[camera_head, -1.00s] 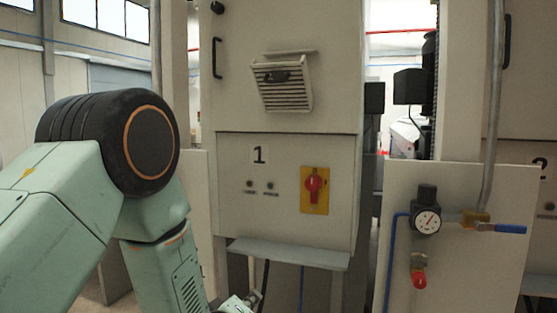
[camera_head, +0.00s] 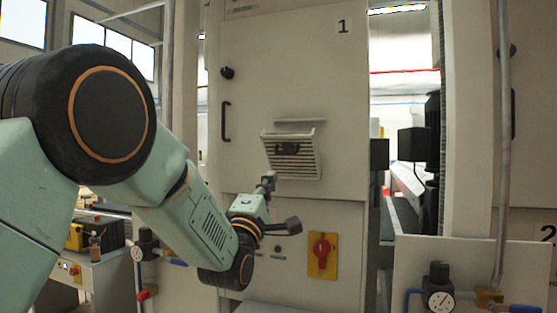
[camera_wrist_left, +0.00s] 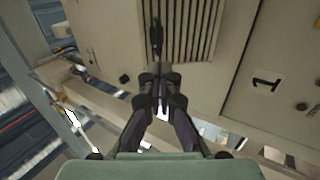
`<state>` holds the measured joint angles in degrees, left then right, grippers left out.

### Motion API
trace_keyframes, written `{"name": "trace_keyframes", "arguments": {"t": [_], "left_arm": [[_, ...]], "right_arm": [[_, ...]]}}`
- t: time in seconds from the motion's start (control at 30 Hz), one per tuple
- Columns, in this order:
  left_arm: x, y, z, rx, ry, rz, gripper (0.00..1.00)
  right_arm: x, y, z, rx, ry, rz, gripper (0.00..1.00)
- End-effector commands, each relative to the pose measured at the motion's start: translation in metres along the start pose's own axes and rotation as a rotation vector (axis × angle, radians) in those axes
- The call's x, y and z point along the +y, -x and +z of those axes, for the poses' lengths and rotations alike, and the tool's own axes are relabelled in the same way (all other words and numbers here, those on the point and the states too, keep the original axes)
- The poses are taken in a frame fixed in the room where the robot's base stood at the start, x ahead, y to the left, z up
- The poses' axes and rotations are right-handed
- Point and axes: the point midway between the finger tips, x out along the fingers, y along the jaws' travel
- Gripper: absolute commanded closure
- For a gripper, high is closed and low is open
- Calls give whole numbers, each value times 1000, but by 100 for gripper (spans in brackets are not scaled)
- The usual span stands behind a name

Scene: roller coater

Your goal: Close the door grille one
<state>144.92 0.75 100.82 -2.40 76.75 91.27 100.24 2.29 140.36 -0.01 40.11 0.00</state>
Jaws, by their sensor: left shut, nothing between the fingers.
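Door grille one (camera_head: 292,160) is a pale slatted flap with a dark latch on the front of cabinet 1. It is tilted outward at its top, so it stands open. In the left wrist view the slats (camera_wrist_left: 195,28) fill the top middle, with the dark latch at their left. My left gripper (camera_head: 268,182) is just below and left of the grille in the head view, empty. Its fingers (camera_wrist_left: 160,88) are shut together in the wrist view, pointing toward the grille. I cannot tell whether they touch it. My right gripper is in neither view.
A red switch on a yellow plate (camera_head: 322,254) is on the cabinet's lower panel. A black door handle (camera_head: 226,122) is left of the grille. A pressure gauge (camera_head: 440,299) with pipes stands lower right. Free space lies before the cabinet front.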

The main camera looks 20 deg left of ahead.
Motion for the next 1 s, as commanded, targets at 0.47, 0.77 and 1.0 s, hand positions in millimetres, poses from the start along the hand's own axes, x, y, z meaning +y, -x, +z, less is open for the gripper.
{"name": "trace_keyframes", "arguments": {"t": [0.47,0.77,1.0], "left_arm": [[1,-67,-3,0,0,-1,100],[0,-81,-2,0,0,-1,100],[-1,-81,-2,0,-1,-2,100]], "right_arm": [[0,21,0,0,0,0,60],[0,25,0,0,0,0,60],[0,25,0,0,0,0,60]]}}
